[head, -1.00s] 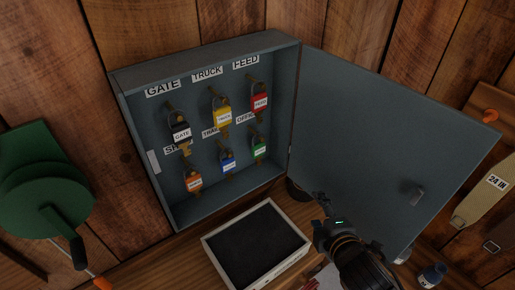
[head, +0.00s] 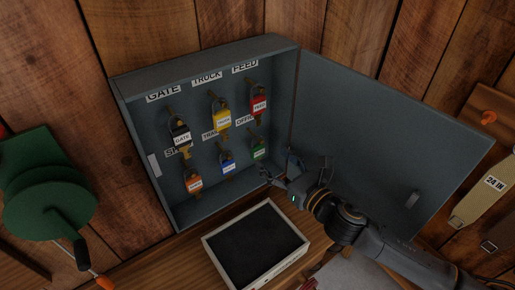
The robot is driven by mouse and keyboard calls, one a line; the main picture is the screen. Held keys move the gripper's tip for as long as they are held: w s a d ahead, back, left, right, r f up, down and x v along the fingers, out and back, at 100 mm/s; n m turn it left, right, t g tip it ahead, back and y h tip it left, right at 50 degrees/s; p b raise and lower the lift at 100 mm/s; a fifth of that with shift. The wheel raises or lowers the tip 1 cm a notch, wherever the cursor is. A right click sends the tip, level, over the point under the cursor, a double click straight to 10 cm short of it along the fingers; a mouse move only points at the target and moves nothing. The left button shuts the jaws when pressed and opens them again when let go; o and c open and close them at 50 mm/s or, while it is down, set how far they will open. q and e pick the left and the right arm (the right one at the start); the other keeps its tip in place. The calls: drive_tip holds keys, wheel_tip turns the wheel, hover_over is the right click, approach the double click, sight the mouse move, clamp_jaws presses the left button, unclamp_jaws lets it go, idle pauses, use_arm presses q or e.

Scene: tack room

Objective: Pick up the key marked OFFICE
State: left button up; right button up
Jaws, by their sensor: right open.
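The key with the green tag (head: 259,151) hangs on a hook in the lower right of the open key cabinet (head: 190,215), under the partly hidden label OFFICE (head: 245,121). The writing on its tag is too small to read. My right gripper (head: 278,168) is open and empty, just right of and below the green-tagged key, at the cabinet's right front edge. It looks apart from the key. My left gripper is not in view.
The cabinet door (head: 385,140) stands open to the right, behind my right arm. A tray with a dark inside (head: 222,258) lies below on the wooden shelf.

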sight(258, 152)
drive_tip(key=p+x, duration=0.2)
drive_tip(key=x, duration=0.6)
drive_tip(key=shift+w, duration=0.1)
drive_tip(key=shift+d, duration=0.1)
drive_tip(key=c, duration=1.2)
